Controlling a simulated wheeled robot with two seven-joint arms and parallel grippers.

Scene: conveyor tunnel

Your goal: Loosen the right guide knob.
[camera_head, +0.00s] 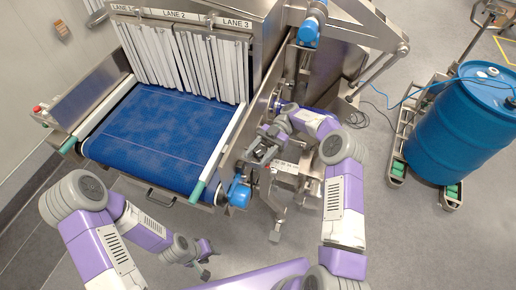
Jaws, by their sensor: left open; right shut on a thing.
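The blue conveyor belt (150,138) runs out from under the lane curtains. The right guide rail (226,145) is a pale bar along the belt's right edge, with a green end near the front. My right gripper (256,154) is at the right side of the conveyor frame, beside this rail. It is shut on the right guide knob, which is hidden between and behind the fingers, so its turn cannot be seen. My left gripper (207,262) is open and empty, low in front of the conveyor, well apart from it.
White strip curtains (185,60) hang at the tunnel mouth. A blue motor (239,190) sits at the conveyor's front right corner. A metal box with a red button (38,108) is at the left. A blue drum (458,125) stands on a wheeled cart at the right.

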